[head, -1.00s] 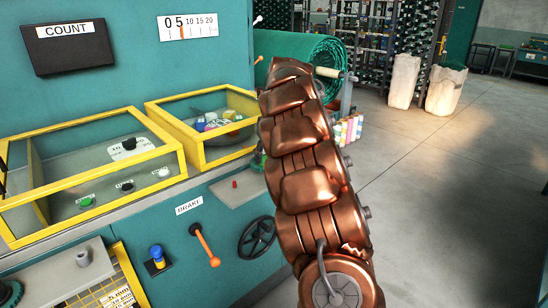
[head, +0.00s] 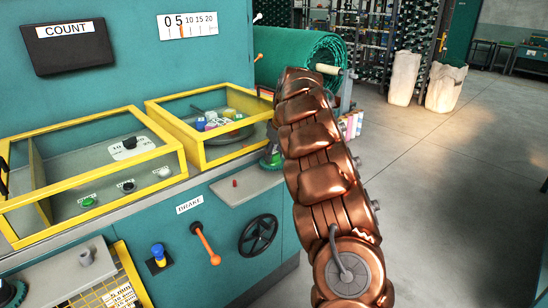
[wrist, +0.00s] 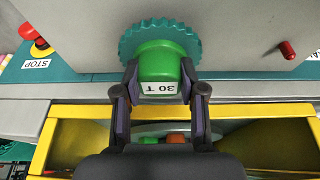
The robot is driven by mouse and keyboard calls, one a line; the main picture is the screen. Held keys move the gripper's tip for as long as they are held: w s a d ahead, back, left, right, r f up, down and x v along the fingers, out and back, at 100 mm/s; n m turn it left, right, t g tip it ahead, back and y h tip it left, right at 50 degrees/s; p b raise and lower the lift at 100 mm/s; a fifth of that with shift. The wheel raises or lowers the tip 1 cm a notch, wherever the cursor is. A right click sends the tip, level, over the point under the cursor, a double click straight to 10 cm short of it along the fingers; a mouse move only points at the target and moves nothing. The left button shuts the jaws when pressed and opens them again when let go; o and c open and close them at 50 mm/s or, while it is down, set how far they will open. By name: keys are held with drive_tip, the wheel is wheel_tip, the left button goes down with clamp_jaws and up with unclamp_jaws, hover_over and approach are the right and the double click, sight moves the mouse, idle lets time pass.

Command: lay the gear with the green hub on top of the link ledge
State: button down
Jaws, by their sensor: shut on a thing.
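The gear (wrist: 133,42) is teal, toothed and has a bright green hub (wrist: 165,55) with a "30 T" label, seen in the wrist view. My gripper (wrist: 160,92) is shut on the hub, one finger on each side. In the head view the gear (head: 270,161) shows at the left edge of my arm, by the right end of a grey ledge (head: 228,190) with a red peg. That ledge also fills the top of the wrist view (wrist: 235,30) under the gear. I see no name on it. I cannot tell if the gear touches it.
Yellow-framed glass-topped bins (head: 180,150) stand above and behind the ledge. A red peg (wrist: 287,49) rises from the ledge, and a red STOP button (wrist: 38,43) is at the left in the wrist view. A black handwheel (head: 258,235) and orange brake lever (head: 205,243) are below.

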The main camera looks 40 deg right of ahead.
drive_tip(key=shift+f, duration=0.7)
drive_tip(key=shift+f, duration=0.1)
drive_tip(key=c, duration=0.7)
unclamp_jaws()
drive_tip(key=shift+o, duration=0.2)
drive_tip(key=b+v, duration=0.1)
drive_tip(key=v, duration=1.1)
